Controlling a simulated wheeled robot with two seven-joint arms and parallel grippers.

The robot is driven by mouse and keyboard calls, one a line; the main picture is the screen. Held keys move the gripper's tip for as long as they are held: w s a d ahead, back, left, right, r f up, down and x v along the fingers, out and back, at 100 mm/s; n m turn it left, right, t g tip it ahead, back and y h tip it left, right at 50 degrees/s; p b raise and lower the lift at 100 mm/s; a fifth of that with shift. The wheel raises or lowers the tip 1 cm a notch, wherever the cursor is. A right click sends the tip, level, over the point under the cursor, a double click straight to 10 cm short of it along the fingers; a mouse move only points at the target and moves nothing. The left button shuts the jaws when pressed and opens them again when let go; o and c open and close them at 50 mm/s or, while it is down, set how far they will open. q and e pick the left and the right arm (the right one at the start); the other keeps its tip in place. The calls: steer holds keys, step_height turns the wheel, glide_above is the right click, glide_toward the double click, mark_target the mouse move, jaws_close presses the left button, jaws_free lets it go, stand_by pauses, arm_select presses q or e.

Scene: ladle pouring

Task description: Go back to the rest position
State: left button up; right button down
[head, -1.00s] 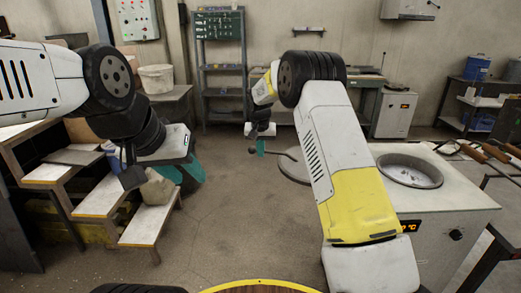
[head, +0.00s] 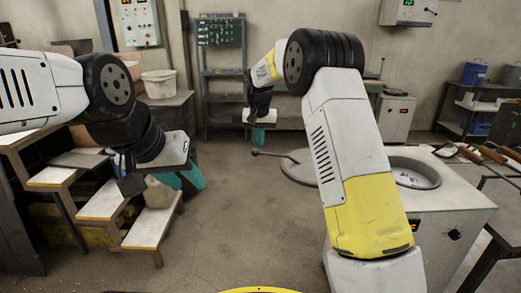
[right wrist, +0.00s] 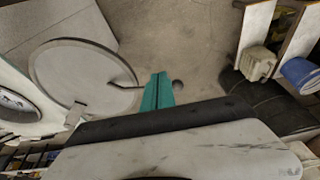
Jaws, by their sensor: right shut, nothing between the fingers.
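My left gripper (head: 190,177) hangs at the left in the head view, in front of the wooden steps. Its teal fingers point down and right, and the gap between them is not clear. My right gripper (head: 260,135) hangs near the middle, beyond my right arm, with its teal fingers pointing down. In the right wrist view its fingers (right wrist: 157,92) lie together, shut and empty. They appear in front of the floor beside a round grey lid (right wrist: 85,77), whose dark rod-like handle ends in a ball.
A furnace block (head: 450,200) with a round opening stands at the right. Wooden steps (head: 105,200) with a beige container (head: 160,194) stand at the left. Long-handled tools (head: 490,154) lie at the far right. The middle floor is open.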

steer(key=s+d+r+t+y, duration=0.1)
steer(key=s+d+r, duration=0.4)
steer(key=s+r, duration=0.3)
steer(key=s+d+r+y, duration=0.1)
steer(key=s+d+r, duration=0.45)
steer(key=s, duration=0.45)
steer(key=s+d+f+t, duration=0.1)
steer(key=s, duration=1)
steer(key=s+d+f+n, duration=0.1)
steer(key=s+d, duration=0.1)
steer(key=s, duration=1)
steer(key=shift+f+t, duration=0.3)
steer(key=shift+t, duration=0.1)
steer(key=shift+d, duration=0.15)
